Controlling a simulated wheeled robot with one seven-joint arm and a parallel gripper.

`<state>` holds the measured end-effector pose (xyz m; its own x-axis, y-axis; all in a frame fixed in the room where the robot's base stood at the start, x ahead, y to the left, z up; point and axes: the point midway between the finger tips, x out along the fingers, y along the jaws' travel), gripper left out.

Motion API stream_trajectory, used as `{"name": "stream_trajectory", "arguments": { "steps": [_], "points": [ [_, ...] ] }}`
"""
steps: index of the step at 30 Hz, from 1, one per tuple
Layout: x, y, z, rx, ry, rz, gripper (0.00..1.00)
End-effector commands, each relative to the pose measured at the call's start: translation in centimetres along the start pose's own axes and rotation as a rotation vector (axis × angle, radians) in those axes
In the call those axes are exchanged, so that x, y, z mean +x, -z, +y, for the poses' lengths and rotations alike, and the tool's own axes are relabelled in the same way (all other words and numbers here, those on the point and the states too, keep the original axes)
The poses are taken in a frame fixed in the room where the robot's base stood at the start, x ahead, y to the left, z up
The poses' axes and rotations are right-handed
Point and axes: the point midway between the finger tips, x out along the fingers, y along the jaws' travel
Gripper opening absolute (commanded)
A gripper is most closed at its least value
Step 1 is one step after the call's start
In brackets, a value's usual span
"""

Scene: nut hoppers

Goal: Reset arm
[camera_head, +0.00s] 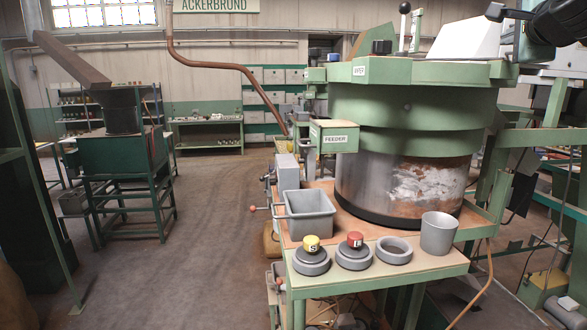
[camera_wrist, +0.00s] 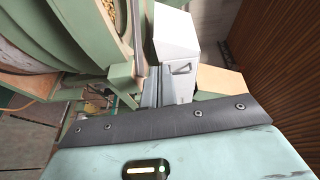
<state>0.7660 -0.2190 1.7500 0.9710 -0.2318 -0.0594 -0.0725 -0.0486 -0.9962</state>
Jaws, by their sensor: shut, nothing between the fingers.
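The dark end of my arm enters at the top right corner of the head view, with my gripper (camera_head: 496,12) at its left end, high beside the top of the large green feeder machine (camera_head: 412,110). My gripper is shut and empty. It is small in the head view, and I cannot make out its separate fingers. In the wrist view, the green rim of the machine (camera_wrist: 45,40) fills the upper left, with several nuts in its bowl (camera_wrist: 80,12). A white box (camera_wrist: 176,38) with a handle stands right of it.
A grey bin (camera_head: 310,214), a grey cup (camera_head: 438,234) and round grey bases, one with a yellow cap (camera_head: 311,243) and one with a red cap (camera_head: 355,239), stand on the machine's table (camera_head: 420,265). A green stand (camera_head: 125,160) is at left. The floor (camera_head: 215,215) between is clear.

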Motion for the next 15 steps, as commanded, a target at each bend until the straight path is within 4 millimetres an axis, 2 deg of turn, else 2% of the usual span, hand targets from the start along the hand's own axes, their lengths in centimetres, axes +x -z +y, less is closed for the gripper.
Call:
{"name": "stream_trajectory", "arguments": {
  "steps": [6, 10, 13, 15],
  "points": [
    [-0.4, -3.6, 3.8, -0.083, -0.060, -0.085, 0.00],
    [-1.0, -6.8, 7.2, -0.160, -0.111, -0.162, 0.00],
    [-1.9, -9.7, 10.6, -0.237, -0.159, -0.240, 0.00],
    [-2.9, -12.3, 13.8, -0.308, -0.200, -0.314, 0.00]
  ]
}}
